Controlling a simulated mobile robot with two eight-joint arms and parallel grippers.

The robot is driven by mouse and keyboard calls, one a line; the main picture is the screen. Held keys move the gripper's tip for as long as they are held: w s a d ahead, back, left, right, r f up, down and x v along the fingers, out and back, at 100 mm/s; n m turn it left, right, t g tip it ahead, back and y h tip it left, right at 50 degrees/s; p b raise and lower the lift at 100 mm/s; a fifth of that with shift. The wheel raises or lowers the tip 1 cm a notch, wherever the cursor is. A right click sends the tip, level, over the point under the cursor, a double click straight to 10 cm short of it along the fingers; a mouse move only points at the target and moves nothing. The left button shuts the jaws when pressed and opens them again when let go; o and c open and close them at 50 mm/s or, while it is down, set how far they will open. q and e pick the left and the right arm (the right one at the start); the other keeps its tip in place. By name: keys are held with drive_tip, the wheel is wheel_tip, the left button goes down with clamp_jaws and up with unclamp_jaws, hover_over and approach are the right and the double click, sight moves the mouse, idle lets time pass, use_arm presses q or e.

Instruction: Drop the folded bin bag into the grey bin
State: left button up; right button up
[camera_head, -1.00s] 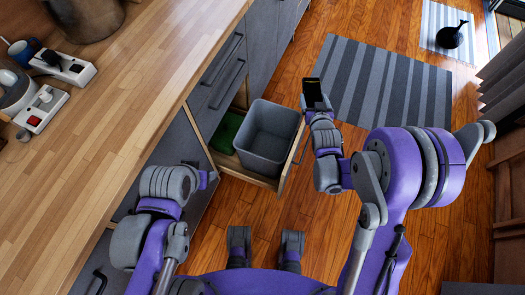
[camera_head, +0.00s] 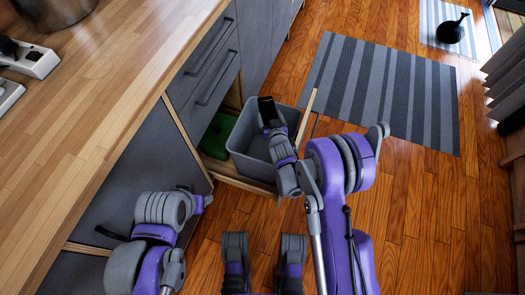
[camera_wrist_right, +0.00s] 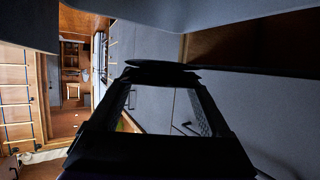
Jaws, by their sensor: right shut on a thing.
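The grey bin (camera_head: 241,140) stands open and upright in a pulled-out drawer under the counter. My right gripper (camera_head: 266,103) is over the bin's opening in the head view. In the right wrist view, the gripper (camera_wrist_right: 160,72) is shut on a thin dark piece, which I take to be the folded bin bag (camera_wrist_right: 160,65). The bag is hard to tell from the dark fingers, and its folds do not show. My left arm is at the lower left of the head view, and its gripper does not show.
The drawer's wooden front (camera_head: 306,117) stands right of the bin. A green item (camera_head: 218,135) lies in the drawer left of the bin. The wooden counter (camera_head: 100,110) runs along the left. A striped rug (camera_head: 385,90) lies on the open floor.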

wheel_tip(320, 180, down, 3)
drive_tip(key=shift+f+b, duration=0.15)
drive_tip(key=shift+b, duration=0.55)
drive_tip(key=o, duration=1.1)
wheel_tip(320, 180, up, 10)
drive_tip(key=p, duration=0.3)
